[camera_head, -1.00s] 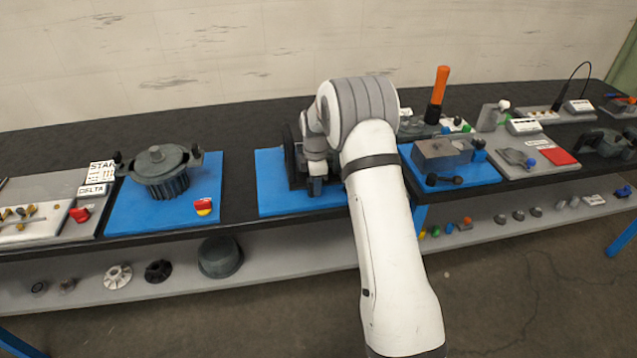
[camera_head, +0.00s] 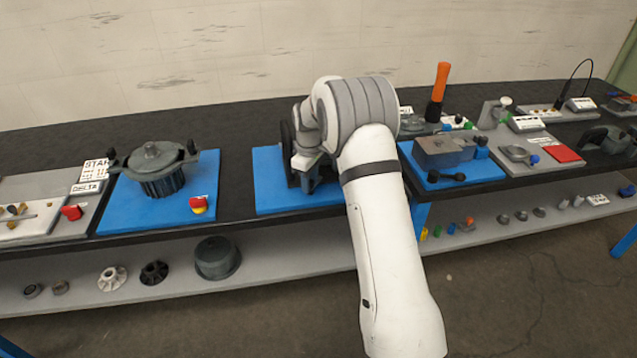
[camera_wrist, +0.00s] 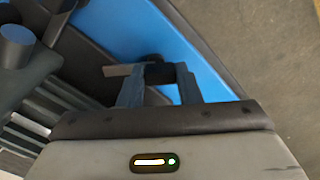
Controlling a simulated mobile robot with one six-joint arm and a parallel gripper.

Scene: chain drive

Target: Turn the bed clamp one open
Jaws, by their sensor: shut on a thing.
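In the wrist view my gripper (camera_wrist: 158,85) is shut on a small dark grey handle, which I take to be bed clamp one (camera_wrist: 118,70). A short grey end of it sticks out to the left of the fingers. It is over a blue base plate (camera_wrist: 205,60), close to its edge. In the head view the blue base plate (camera_head: 272,198) is in the middle of the bench. I cannot tell how far the clamp is turned.
A dark wheel (camera_head: 287,152) stands on the same plate, left of my wrist. A grey block fixture (camera_head: 443,151) on another blue plate is close on the right. A pot-like motor housing (camera_head: 153,165) stands on the left plate. Bare bench lies between the plates.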

